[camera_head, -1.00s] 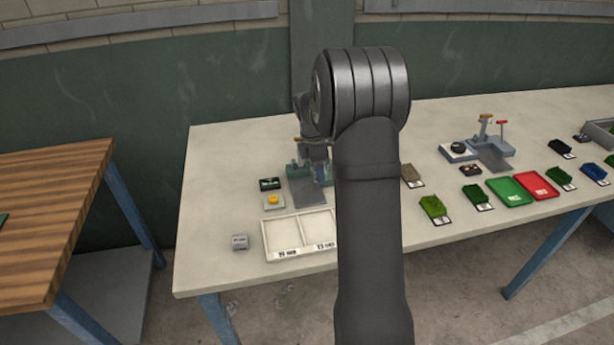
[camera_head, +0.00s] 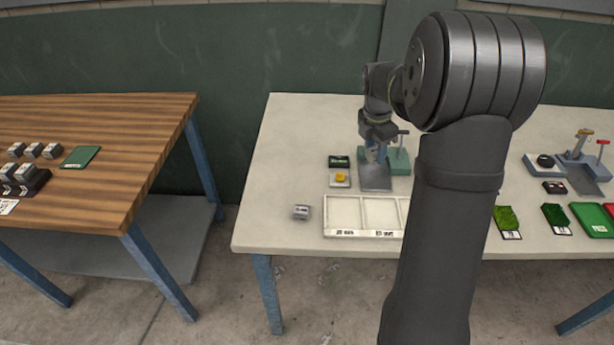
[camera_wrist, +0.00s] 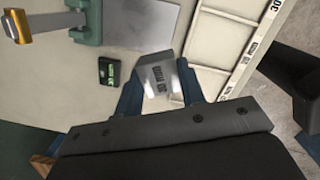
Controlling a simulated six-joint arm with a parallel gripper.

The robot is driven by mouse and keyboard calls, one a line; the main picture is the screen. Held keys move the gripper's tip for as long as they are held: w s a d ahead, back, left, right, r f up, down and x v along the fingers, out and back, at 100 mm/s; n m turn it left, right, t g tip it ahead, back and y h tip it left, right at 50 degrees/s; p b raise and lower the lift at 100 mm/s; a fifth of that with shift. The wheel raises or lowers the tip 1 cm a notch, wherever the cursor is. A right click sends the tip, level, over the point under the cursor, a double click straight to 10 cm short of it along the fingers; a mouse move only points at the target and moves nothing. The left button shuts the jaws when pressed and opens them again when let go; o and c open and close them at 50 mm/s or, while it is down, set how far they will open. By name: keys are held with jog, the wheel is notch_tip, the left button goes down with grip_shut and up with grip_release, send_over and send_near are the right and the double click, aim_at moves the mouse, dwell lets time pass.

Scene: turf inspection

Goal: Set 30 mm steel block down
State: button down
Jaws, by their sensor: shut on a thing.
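The steel block (camera_wrist: 155,78), a grey block with dark "30 MM" lettering, is between the blue fingers of my gripper (camera_wrist: 158,90) in the wrist view. My gripper is shut on it. In the head view my gripper (camera_head: 374,152) is over the bench, by the green-based fixture (camera_head: 398,160) and its grey plate (camera_head: 375,180). The held block cannot be made out clearly there. The white tray (camera_head: 364,234) with labelled compartments is in front of the fixture. It also shows in the wrist view (camera_wrist: 222,40).
Another grey block (camera_head: 301,212) sits left of the tray. A black box (camera_head: 339,162) and a yellow-topped item (camera_head: 341,178) lie left of the plate. Turf samples (camera_head: 507,220) are at right. A wooden table (camera_head: 100,150) holds several blocks at left. Bare bench lies around the lone block.

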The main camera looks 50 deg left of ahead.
jog(key=s+a+n, duration=0.3)
jog(key=s+a, duration=0.3)
send_over(304, 177)
jog(key=shift+n, duration=0.3)
notch_tip(304, 177, down, 7)
jog(key=shift+s+d+f, duration=0.1)
jog(key=shift+s+d, duration=0.05)
jog(key=shift+s, duration=0.1)
jog(key=shift+f, duration=2)
jog(key=shift+f, duration=0.1)
jog(key=c, duration=0.9)
grip_release()
jog(key=shift+f, duration=0.1)
jog(key=r, duration=0.4)
jog(key=s+r, duration=0.1)
jog(key=r, duration=0.7)
jog(key=shift+s+r, duration=0.15)
jog(key=shift+s, duration=0.05)
